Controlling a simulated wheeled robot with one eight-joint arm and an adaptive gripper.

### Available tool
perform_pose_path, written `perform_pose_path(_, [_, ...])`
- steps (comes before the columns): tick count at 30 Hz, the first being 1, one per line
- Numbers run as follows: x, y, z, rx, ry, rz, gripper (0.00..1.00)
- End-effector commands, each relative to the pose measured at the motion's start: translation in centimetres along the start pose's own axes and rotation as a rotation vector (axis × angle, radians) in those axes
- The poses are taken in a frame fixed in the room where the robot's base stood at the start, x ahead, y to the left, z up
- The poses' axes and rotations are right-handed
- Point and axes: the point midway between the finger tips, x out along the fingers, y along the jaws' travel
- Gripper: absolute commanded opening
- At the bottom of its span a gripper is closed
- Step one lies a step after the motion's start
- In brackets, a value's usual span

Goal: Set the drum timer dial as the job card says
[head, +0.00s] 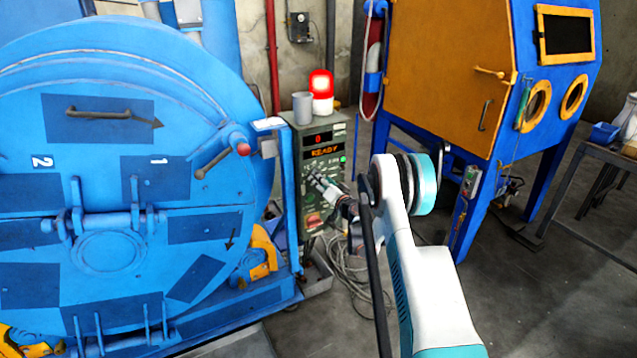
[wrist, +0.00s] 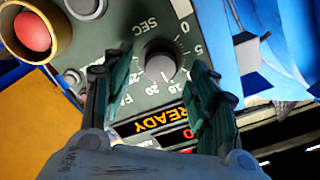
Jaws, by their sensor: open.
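The timer dial (wrist: 160,62) is a grey round knob on the green panel in the wrist view. White numbers and "SEC" surround it, upside down here; 0, 5, 15 and 20 are legible. I cannot read its setting surely. My gripper (wrist: 167,62) is open, with one finger on each side of the dial; contact cannot be told. In the head view my gripper (head: 319,183) is at the front of the green control box (head: 338,134) and hides the dial. The display (head: 324,152) reads "0" and "READY". I cannot identify a readable job card.
A red button (wrist: 32,32) in a yellow collar is at the wrist view's upper left. The big blue drum machine (head: 110,180) stands left; an orange-and-blue cabinet (head: 440,70) stands right.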

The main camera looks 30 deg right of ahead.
Motion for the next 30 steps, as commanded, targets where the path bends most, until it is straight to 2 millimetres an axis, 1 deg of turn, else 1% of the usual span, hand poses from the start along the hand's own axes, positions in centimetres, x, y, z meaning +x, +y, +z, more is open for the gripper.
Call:
perform_pose_path(1, [0.8,0.1,0.2,0.000,0.000,0.000,0.54])
perform_pose_path(3, [1.6,0.1,0.1,0.000,0.000,0.000,0.54])
perform_pose_path(6, [2.3,0.0,0.1,0.000,0.000,0.000,0.54])
perform_pose_path(10, [2.7,0.0,0.0,0.000,0.000,0.000,0.54])
perform_pose_path(17, [2.7,-0.1,0.0,0.001,0.000,0.000,0.54])
perform_pose_path(20, [2.7,0.0,0.0,0.001,0.000,0.000,0.33])
perform_pose_path(21, [2.7,0.0,0.0,0.001,0.000,0.000,0.24])
perform_pose_path(23, [2.7,0.0,0.0,0.001,0.000,0.000,0.10])
perform_pose_path(30, [2.7,0.0,0.0,0.013,0.000,0.000,0.09])
